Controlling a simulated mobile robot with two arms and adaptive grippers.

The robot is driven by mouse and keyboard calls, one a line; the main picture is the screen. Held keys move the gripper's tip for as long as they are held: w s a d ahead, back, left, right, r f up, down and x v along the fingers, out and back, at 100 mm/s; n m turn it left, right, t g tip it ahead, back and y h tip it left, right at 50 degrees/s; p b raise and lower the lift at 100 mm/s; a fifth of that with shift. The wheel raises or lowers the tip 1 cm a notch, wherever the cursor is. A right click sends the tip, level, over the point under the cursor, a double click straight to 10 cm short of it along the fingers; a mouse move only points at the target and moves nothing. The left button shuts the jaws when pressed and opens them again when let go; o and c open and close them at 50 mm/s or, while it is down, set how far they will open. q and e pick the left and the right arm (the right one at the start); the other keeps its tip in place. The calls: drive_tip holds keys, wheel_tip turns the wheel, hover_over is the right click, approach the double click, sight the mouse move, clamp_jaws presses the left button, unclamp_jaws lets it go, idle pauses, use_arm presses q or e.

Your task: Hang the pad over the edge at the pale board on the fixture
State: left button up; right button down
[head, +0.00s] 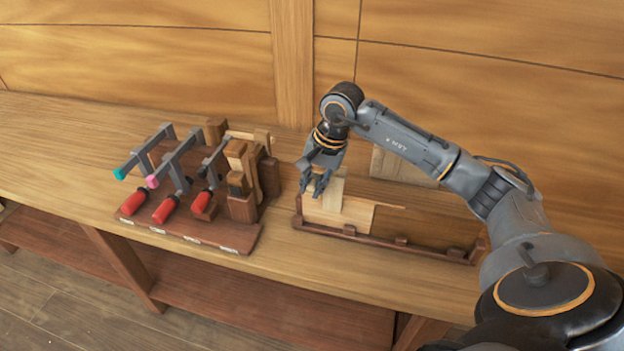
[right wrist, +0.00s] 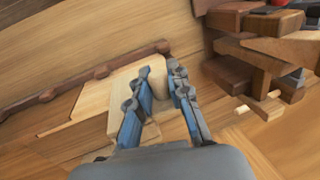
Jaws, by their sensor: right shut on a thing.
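The fixture (head: 385,243) is a long dark wooden frame lying on the bench. A pale board (head: 353,218) stands in it near its left end, and it also shows in the right wrist view (right wrist: 75,138). My right gripper (head: 317,190) is over the fixture's left end, pointing down, shut on the pad (head: 330,194). The pad is a pale wooden piece, and it also shows between and beside the fingers in the right wrist view (right wrist: 124,86). It overlaps the pale board; whether it touches the board's edge I cannot tell. My left gripper is out of view.
A dark rack (head: 232,235) left of the fixture holds several clamps with red handles (head: 166,209) and wooden blocks (head: 243,165). A pale panel (head: 391,164) stands behind my right arm. The bench (head: 60,150) is clear at the far left.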

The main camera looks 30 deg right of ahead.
wheel_tip(320, 180, down, 7)
drive_tip(key=b, duration=0.5)
drive_tip(key=shift+r, duration=0.15)
drive_tip(key=shift+f+b, duration=0.35)
drive_tip(key=shift+b, duration=0.15)
idle(0.4)
drive_tip(key=c, duration=1.2)
unclamp_jaws()
drive_tip(key=shift+o, duration=0.2)
drive_tip(key=v, duration=1.2)
